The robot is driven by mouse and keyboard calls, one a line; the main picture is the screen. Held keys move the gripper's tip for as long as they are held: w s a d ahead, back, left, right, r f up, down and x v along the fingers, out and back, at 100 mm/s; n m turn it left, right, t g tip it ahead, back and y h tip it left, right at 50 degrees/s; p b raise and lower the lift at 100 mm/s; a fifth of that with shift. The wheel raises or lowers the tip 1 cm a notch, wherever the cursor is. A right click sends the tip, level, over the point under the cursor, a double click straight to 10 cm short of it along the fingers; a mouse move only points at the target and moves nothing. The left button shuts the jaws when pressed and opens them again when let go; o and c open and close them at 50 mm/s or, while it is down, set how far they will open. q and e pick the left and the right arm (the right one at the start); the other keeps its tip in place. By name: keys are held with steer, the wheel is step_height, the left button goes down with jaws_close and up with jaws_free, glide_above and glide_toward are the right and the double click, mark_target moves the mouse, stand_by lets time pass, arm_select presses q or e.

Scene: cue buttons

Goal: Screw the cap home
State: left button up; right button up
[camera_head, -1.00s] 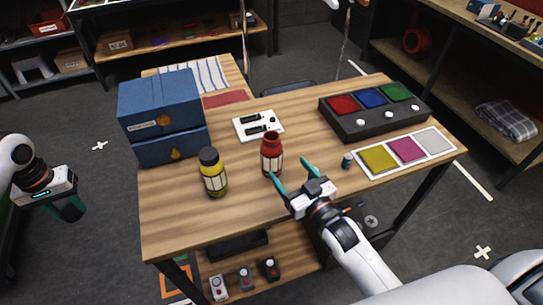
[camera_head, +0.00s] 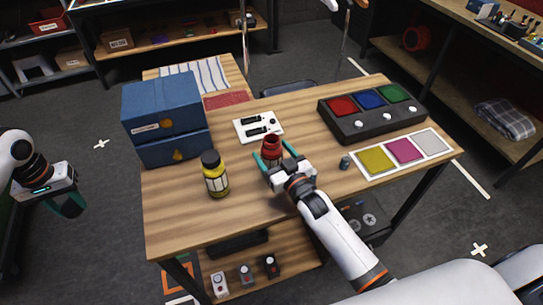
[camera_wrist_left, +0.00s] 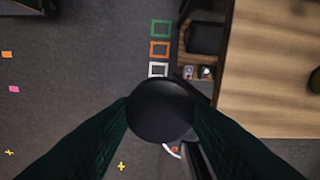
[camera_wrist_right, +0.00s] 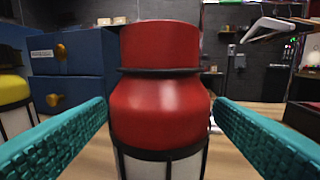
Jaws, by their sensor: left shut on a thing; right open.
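A red bottle (camera_head: 271,146) with a pale label stands upright on the wooden table. In the right wrist view the red bottle (camera_wrist_right: 158,95) fills the middle, with a dark ring below its neck. My right gripper (camera_head: 274,157) is open, with its teal fingers on either side of the bottle; the fingers also show in the right wrist view (camera_wrist_right: 162,112). My left gripper (camera_head: 72,205) is off the table's left side, shut on a round black cap (camera_wrist_left: 160,110). The cap is seen end-on in the left wrist view and hidden in the head view.
A yellow bottle with a black cap (camera_head: 215,176) stands left of the red one. Blue boxes (camera_head: 163,105) are stacked behind it.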

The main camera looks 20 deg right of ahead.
steer(key=shift+x, duration=1.5)
steer(key=shift+s, duration=0.1)
steer(key=c, duration=1.2)
